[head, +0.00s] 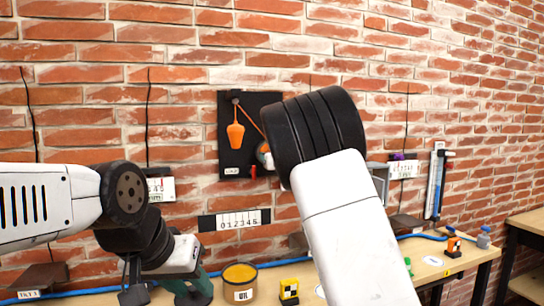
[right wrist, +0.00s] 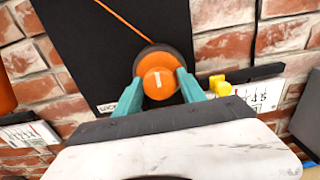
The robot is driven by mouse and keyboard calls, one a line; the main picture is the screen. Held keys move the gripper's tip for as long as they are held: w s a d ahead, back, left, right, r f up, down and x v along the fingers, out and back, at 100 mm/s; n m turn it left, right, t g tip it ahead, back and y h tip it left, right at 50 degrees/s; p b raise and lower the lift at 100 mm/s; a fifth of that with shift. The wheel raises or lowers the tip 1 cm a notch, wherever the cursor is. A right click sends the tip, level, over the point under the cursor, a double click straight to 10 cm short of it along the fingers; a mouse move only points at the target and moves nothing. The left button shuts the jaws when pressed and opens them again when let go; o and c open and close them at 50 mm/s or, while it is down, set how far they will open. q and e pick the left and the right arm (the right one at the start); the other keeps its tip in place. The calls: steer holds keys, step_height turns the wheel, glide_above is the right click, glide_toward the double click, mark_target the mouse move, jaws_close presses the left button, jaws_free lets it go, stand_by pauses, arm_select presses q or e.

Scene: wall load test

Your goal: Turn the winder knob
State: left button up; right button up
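The winder board (head: 225,165) is a black panel on the brick wall, with an orange weight (head: 235,136) hanging on it and an orange cord running down to the right. The winder knob (right wrist: 158,83) is round and orange with a white mark that stands nearly upright. My right gripper (right wrist: 160,80) has its teal fingers on both sides of the knob, apparently touching it. In the head view my right arm hides most of the knob and that gripper. My left gripper (head: 190,284) hangs low over the bench, away from the board; its finger gap is not clear.
On the bench (head: 455,268) stand an orange tub (head: 240,273), a yellow-black block (head: 289,291) and an orange block (head: 453,247). A number scale (head: 236,220) is on the wall below the board. In the right wrist view a yellow piece (right wrist: 220,86) sits close right of the fingers.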

steer(key=shift+o, duration=0.9)
steer(key=shift+r, duration=0.1)
steer(key=v, duration=0.7)
steer(key=shift+s, duration=0.35)
steer(key=shift+d, duration=0.15)
